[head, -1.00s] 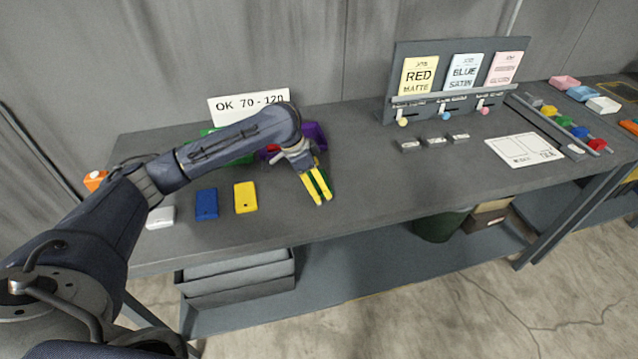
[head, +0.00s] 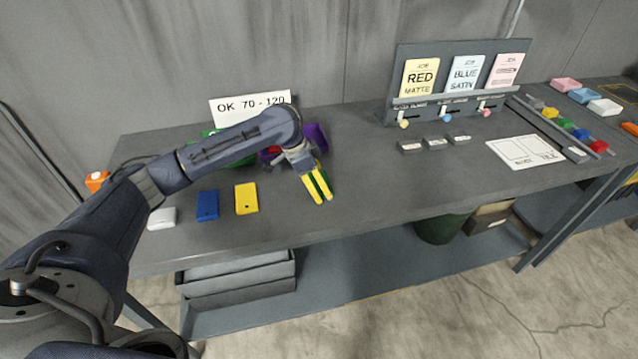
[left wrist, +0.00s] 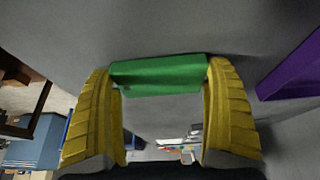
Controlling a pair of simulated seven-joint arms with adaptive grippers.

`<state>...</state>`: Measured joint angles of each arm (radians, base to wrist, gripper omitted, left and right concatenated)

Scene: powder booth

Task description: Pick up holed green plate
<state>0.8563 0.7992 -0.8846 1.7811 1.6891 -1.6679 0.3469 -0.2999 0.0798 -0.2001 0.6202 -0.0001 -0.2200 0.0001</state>
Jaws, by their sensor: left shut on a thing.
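My left gripper (head: 317,185) has yellow fingers and is over the bench in the head view. It is shut on a green plate (head: 320,183), which shows as a thin strip between the fingers. In the left wrist view the green plate (left wrist: 160,74) spans the gap between the two fingertips of the left gripper (left wrist: 160,85). I cannot tell whether the plate touches the bench. My right gripper is in neither view.
A blue plate (head: 207,205), a yellow plate (head: 246,198) and a white plate (head: 161,218) lie left on the bench. A purple bin (head: 316,136) stands behind the gripper. A card board (head: 395,75) stands at the back right.

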